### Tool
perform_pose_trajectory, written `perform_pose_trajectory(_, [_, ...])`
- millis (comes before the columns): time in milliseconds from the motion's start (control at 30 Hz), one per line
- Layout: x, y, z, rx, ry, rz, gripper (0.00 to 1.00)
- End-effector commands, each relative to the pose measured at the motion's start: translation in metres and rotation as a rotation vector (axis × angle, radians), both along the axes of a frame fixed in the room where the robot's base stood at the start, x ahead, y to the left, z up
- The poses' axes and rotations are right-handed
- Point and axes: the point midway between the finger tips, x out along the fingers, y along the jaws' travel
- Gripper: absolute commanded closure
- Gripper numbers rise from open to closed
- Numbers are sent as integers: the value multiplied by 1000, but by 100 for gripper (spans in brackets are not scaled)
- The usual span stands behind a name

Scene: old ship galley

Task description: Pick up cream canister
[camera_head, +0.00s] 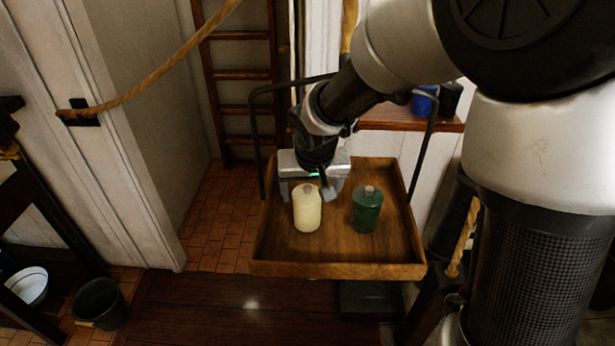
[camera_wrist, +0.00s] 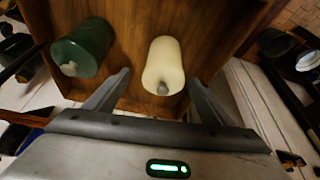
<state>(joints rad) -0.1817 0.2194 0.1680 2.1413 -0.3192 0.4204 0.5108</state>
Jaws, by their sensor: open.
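The cream canister (camera_head: 307,210) stands upright in a wooden tray (camera_head: 340,268), left of a green canister (camera_head: 367,211). Both have a small grey knob on top. My gripper (camera_head: 309,192) is just behind and above the cream canister in the head view, with its fingers apart. In the wrist view the cream canister (camera_wrist: 163,66) lies ahead between the two open fingers (camera_wrist: 155,92), nearer the right one. The green canister (camera_wrist: 84,47) is outside the left finger. I see no grip on either canister.
A black bucket (camera_head: 99,303) and white bowl (camera_head: 27,285) are at lower left. The tray's right and front floor is clear.

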Motion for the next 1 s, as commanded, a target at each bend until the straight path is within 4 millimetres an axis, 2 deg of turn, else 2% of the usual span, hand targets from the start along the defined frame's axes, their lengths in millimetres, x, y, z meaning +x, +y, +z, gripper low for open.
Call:
perform_pose_trajectory(400, [13,8,-48,0,1,2,24])
perform_pose_trajectory(700, [15,8,-51,1,-1,1,24])
perform_pose_trajectory(1000, [15,8,-51,1,-1,1,75])
